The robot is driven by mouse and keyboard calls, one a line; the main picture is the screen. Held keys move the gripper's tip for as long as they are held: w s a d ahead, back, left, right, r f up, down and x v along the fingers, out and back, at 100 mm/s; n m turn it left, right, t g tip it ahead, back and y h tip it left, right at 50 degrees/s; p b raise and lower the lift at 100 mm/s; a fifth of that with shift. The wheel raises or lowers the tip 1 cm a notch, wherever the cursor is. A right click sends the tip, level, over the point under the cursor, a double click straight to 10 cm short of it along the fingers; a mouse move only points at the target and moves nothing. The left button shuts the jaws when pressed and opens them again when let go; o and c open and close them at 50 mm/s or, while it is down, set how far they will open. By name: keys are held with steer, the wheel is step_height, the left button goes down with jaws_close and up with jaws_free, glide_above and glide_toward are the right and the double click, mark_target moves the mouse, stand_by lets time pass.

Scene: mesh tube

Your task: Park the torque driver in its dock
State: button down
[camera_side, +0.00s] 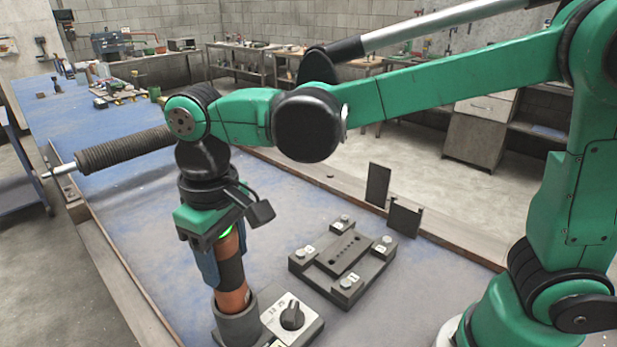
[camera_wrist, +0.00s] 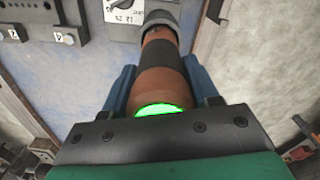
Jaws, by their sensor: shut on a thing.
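The torque driver (camera_side: 233,300) is a brown-orange cylinder with a black band around its middle, held nearly upright. Its lower end is inside the mouth of a dark grey round cup, the dock (camera_side: 240,327); how deep it sits is hidden. My gripper (camera_side: 224,268) points down with its blue fingers closed on the driver above the dock. In the wrist view the fingers of my gripper (camera_wrist: 163,88) lie on both sides of the driver (camera_wrist: 160,82), and the grey dock (camera_wrist: 160,18) rings its far end. A bright green glow shows at the driver's near end.
A dial box (camera_side: 292,320) with a black knob stands right beside the dock. A dark fixture plate (camera_side: 345,262) with bolts and number tags lies behind it to the right. Two dark upright plates (camera_side: 378,186) stand near the table's edge. The blue table (camera_side: 140,220) is clear to the left.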

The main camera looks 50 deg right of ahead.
steer(key=shift+f, duration=0.35)
steer(key=shift+c, duration=0.7)
jaws_free()
step_height(320, 180, up, 5)
steer(key=shift+r, duration=0.1)
steer(key=shift+s+d+r, duration=0.1)
steer(key=shift+s+r, duration=0.1)
steer(key=s+d+f+m+t, duration=0.1)
steer(key=d+f+t, duration=0.1)
steer(key=d, duration=0.6)
steer(key=s+d+f+m+t, duration=0.2)
steer(key=d+t, duration=0.3)
steer(key=d, duration=0.3)
steer(key=shift+f, duration=0.5)
